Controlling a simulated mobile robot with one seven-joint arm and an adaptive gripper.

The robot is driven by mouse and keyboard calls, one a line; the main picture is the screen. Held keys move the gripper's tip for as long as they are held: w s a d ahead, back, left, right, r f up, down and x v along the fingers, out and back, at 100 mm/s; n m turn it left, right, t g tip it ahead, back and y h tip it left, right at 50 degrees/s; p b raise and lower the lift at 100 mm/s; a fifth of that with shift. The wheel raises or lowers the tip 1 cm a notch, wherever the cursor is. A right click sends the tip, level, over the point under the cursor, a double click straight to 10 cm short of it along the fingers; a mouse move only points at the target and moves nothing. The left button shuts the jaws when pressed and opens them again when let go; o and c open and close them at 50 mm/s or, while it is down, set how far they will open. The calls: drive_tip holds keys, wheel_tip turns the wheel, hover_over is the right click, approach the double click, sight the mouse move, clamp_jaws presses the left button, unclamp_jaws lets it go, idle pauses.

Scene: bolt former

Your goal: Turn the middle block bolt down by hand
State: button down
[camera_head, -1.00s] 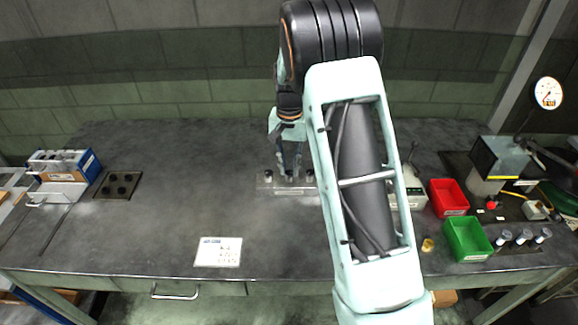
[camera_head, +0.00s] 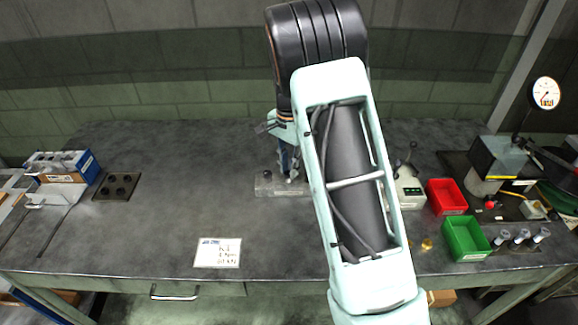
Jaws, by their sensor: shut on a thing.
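The metal block (camera_head: 268,190) lies on the middle of the bench, partly behind my arm. A dark bolt head (camera_head: 267,175) stands up at its left end. My gripper (camera_head: 291,176) points down at the middle of the block and is shut on the middle bolt, which its fingers hide. The right end of the block is hidden behind my arm.
A red bin (camera_head: 447,196) and a green bin (camera_head: 466,239) stand at the right. A white device (camera_head: 410,192) is just right of my arm. A white card (camera_head: 218,252) lies at the front. The bench left of the block is mostly clear.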

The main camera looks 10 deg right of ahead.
drive_tip(key=shift+w+r, duration=0.1)
drive_tip(key=shift+r, duration=0.05)
drive_tip(key=c, duration=1.8)
unclamp_jaws()
wheel_tip(320, 180, up, 12)
